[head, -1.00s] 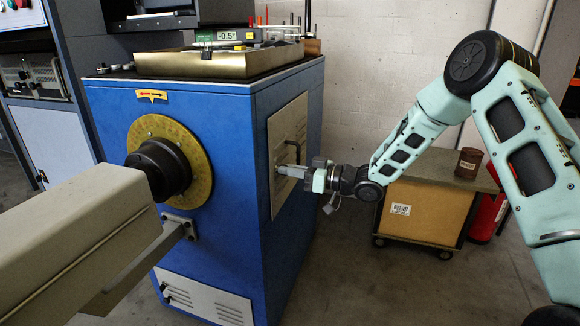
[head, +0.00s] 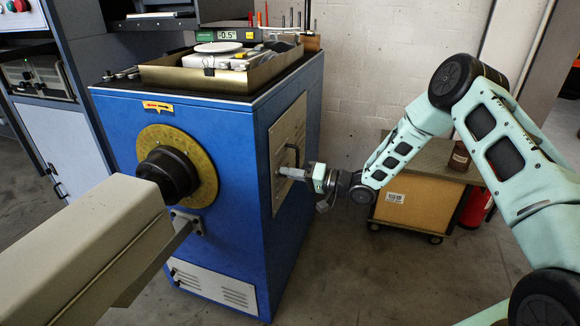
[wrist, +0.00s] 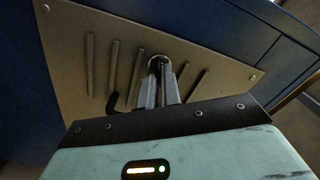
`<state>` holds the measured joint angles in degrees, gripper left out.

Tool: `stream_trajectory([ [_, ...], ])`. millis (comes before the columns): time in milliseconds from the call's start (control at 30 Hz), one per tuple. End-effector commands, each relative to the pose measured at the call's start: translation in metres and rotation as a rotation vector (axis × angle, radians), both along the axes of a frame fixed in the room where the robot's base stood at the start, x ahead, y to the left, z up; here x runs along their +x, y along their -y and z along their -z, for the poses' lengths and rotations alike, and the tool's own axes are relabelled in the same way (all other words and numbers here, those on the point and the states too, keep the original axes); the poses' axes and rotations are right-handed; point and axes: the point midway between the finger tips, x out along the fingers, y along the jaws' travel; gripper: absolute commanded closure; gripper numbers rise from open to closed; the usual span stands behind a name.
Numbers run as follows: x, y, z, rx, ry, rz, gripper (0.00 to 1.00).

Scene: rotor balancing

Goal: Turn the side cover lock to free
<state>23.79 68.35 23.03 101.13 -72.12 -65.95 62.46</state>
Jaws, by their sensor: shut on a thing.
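The side cover (head: 287,125) is a beige slotted panel on the right face of the blue machine; it also fills much of the wrist view (wrist: 105,75). My gripper (head: 284,172) is at this panel, near its black handle (head: 293,150). In the wrist view my gripper's fingers (wrist: 162,78) are close together and shut on the side cover lock (wrist: 158,60), a small round metal fitting. The fingers hide most of the lock, so I cannot tell its turn position.
A tray (head: 195,81) with tools and a white disc stands on the machine (head: 225,150). A grey beam reaches in from the left toward the black hub. Floor right of the machine is clear.

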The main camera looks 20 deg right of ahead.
Motion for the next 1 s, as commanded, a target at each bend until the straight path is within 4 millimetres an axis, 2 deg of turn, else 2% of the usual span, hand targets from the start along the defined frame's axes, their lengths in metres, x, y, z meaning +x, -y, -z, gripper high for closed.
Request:
stream_trajectory([
  [500, -0.0002, 0.0004, 0.0013, 0.249, -0.346, 0.001, 1.00],
  [1000, -0.0002, 0.0002, 0.0026, 0.334, -0.463, 0.000, 1.00],
])
